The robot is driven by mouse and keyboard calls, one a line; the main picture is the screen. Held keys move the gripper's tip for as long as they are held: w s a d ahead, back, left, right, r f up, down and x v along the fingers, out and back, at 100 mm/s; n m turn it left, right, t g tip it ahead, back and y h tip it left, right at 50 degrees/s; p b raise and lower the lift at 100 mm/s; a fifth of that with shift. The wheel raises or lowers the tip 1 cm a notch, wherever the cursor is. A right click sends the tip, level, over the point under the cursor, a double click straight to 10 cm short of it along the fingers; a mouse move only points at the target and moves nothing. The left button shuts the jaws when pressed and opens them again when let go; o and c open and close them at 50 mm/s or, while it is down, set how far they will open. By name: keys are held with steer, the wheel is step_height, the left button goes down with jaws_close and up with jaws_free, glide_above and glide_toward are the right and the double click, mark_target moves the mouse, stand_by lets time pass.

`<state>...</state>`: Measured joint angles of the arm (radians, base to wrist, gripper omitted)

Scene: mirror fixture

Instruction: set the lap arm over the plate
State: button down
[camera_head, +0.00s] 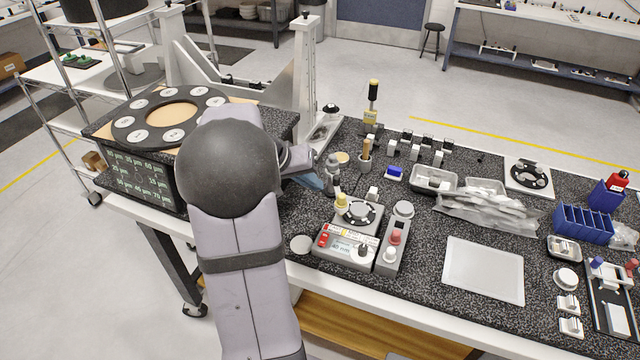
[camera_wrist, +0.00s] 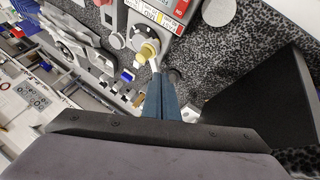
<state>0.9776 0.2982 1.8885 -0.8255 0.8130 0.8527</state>
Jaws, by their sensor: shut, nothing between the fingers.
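A small grey lapping machine (camera_head: 347,245) with red and white labels stands on the speckled bench, its round dark plate (camera_head: 362,213) on top. What looks like the lap arm (camera_head: 334,175) is a grey metal piece at the plate's back left, with a yellow knob (camera_head: 341,200) by the plate's left edge. I cannot tell whether the knob is over or beside the plate. The knob also shows in the wrist view (camera_wrist: 148,50). My gripper (camera_wrist: 158,76), with blue fingers, is shut and empty, its tips close to the arm. Contact is unclear.
A grey control box (camera_head: 395,240) with red and white knobs stands right of the machine. A white tray (camera_head: 483,270) lies farther right. A large dark ring machine (camera_head: 140,165) stands at left.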

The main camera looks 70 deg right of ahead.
mark_target(337, 186)
steer(key=w+a+r+n+t+b, duration=0.1)
steer(key=w+a+r+n+b, duration=0.15)
steer(key=w+b, duration=0.2)
steer(key=s+d+f+p, duration=0.4)
steer(key=s+d+f, duration=0.2)
steer(key=d+f, duration=0.1)
steer(key=shift+f+m+h+p, duration=0.3)
steer(key=shift+f+m, duration=0.15)
steer(key=shift+f, duration=0.3)
stand_by(0.4)
steer(key=shift+d, duration=0.1)
